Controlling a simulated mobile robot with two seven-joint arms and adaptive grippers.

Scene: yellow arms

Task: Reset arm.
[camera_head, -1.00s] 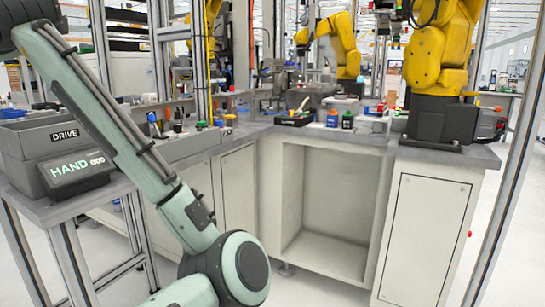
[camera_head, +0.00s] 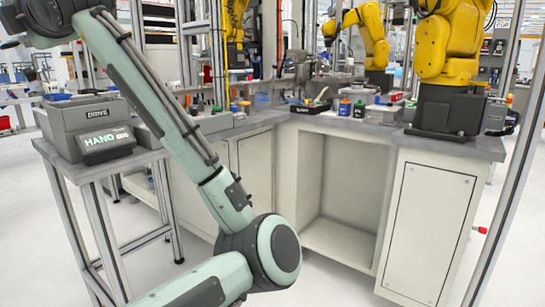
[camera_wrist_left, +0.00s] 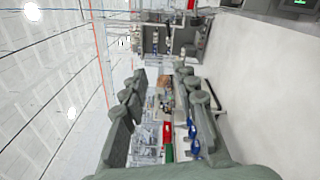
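My left arm (camera_head: 150,85) shows in the head view. It rises from the bottom middle to the upper left, in front of the benches. Its gripper is not clearly seen there. In the left wrist view my left gripper (camera_wrist_left: 160,72) has its two fingers spread apart, with nothing between them but the distant room. The wrist lies sideways, with the floor on the right of the picture and the ceiling on the left. My right arm and right gripper are not in view.
A corner bench (camera_head: 350,124) with an open cupboard (camera_head: 345,190) carries small bottles, tools and a yellow robot arm (camera_head: 445,50). A metal post (camera_head: 508,190) stands at right. Floor at lower left looks clear.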

